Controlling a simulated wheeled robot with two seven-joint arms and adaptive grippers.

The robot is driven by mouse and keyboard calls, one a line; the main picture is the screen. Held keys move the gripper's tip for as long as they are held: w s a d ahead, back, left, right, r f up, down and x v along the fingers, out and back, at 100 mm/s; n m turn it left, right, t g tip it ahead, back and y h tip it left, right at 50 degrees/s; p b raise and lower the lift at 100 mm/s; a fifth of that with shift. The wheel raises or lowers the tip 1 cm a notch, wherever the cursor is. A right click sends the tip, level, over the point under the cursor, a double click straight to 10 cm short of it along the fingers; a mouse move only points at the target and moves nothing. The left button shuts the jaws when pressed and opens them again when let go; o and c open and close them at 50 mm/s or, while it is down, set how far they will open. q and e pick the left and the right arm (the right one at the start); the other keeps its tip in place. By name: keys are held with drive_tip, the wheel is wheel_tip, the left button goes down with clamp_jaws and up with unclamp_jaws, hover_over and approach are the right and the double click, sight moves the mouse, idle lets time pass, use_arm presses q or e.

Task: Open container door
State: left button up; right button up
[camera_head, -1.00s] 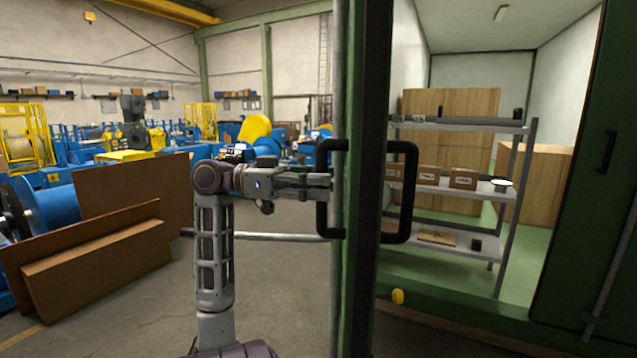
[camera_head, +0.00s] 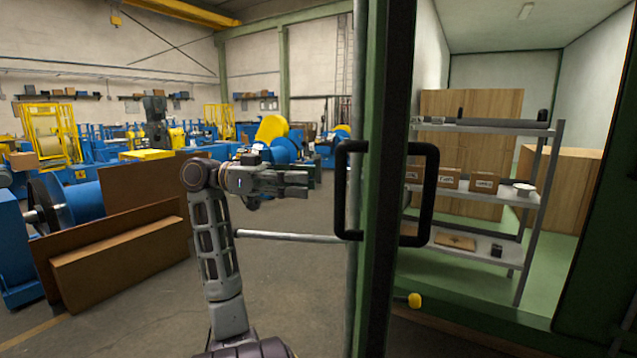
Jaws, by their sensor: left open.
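The green container door (camera_head: 382,100) stands swung open and is seen nearly edge-on in the middle of the head view. It has a black handle on each face: one handle (camera_head: 342,190) on the left side and another handle (camera_head: 430,195) on the right side. A locking rod (camera_head: 356,80) runs down its left edge. My left gripper (camera_head: 307,184) is open and empty, just left of the left handle and apart from it. My right gripper is not in view.
The container inside shows a metal shelf (camera_head: 480,126) with small boxes, and large wooden crates (camera_head: 475,100). The other door leaf (camera_head: 607,240) is at the far right. Brown panels (camera_head: 120,258) lean at the left. Open floor lies between them and the door.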

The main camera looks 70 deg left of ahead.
use_arm(q)
drive_tip(key=shift+v, duration=2.15)
drive_tip(key=shift+c, duration=0.2)
